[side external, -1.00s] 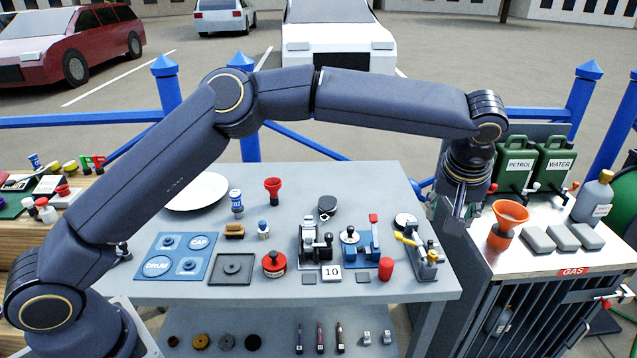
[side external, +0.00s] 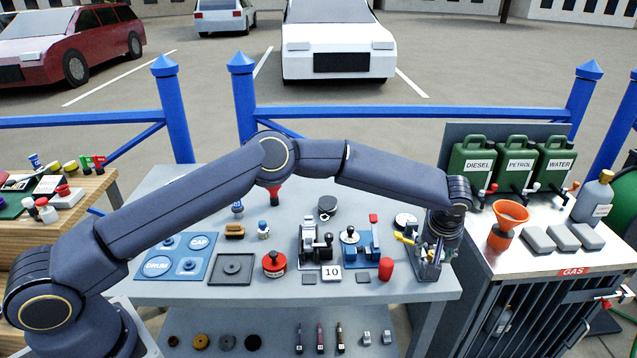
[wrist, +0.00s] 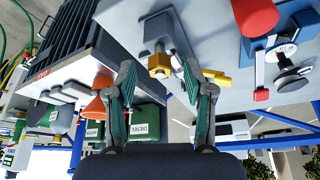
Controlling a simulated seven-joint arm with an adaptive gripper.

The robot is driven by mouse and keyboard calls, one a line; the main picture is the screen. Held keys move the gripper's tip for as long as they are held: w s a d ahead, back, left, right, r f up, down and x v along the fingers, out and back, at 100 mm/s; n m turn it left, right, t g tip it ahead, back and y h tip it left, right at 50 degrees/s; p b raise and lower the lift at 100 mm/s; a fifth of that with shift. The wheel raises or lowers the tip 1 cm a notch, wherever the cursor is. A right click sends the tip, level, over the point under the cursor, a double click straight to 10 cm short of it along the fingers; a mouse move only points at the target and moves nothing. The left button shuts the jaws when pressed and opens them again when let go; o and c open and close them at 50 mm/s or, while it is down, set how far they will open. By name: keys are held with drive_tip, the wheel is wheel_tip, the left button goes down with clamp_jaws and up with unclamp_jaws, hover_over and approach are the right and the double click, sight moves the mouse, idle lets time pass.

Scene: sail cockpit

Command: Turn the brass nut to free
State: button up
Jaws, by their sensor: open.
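The brass nut (wrist: 159,66) shows in the wrist view on a grey fixture (wrist: 170,35), with a yellow lever (wrist: 216,78) to its right. My gripper (wrist: 158,72) is open, with one finger on each side of the nut in that picture. I cannot tell how far the tips are from it in depth, and no clear contact shows. In the side view my gripper (side external: 432,250) is low over the fixture (side external: 425,270) at the bench's right end. The yellow lever (side external: 404,238) shows left of the gripper, and the nut cannot be made out there.
A red cylinder (side external: 386,269) and a blue device with a red handle (side external: 358,250) stand left of the fixture. To the right, across a gap, a cabinet holds an orange funnel (side external: 505,225), grey blocks and green cans (side external: 478,163). The bench's front edge is close.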

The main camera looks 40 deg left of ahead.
clamp_jaws()
drive_tip(key=n, duration=0.2)
drive_tip(key=shift+d+f+n+g+y, duration=0.1)
drive_tip(key=shift+d+n+g+y, duration=0.05)
drive_tip(key=shift+n+g+y, duration=0.2)
drive_tip(key=shift+w+n+y, duration=0.1)
drive_tip(key=shift+n+y, duration=0.25)
drive_tip(key=shift+n, duration=0.6)
unclamp_jaws()
drive_tip(key=v, duration=1.2)
